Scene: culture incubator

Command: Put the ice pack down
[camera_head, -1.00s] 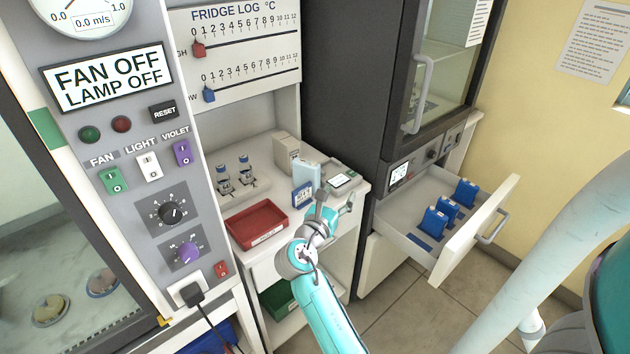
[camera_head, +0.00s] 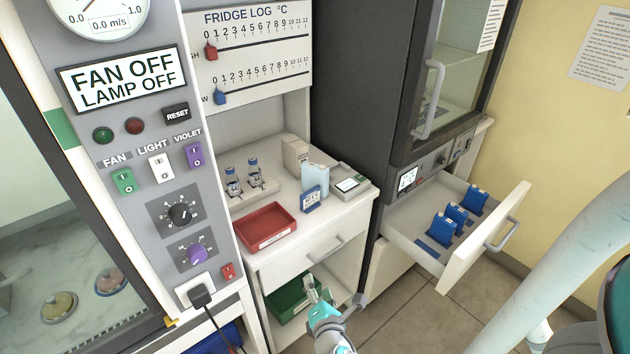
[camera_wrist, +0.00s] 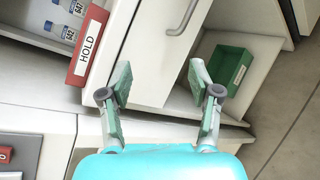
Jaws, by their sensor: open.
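Several blue ice packs (camera_head: 456,214) stand in the open drawer under the glass-door cabinet. On the counter stands a pale blue upright block (camera_head: 315,178), with a small blue-and-white item (camera_head: 311,198) in front of it; I cannot tell which of these, if either, is an ice pack. My gripper (camera_head: 318,290) is below and in front of the counter, near the lower shelf. In the wrist view my gripper (camera_wrist: 160,93) is open, with nothing between its fingers.
A red tray (camera_head: 266,227) marked HOLD in the wrist view (camera_wrist: 88,42), vials (camera_head: 243,178) and a small device (camera_head: 350,185) sit on the counter. A green bin (camera_head: 288,298) is on the shelf below. The open drawer front (camera_head: 485,240) juts out at right.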

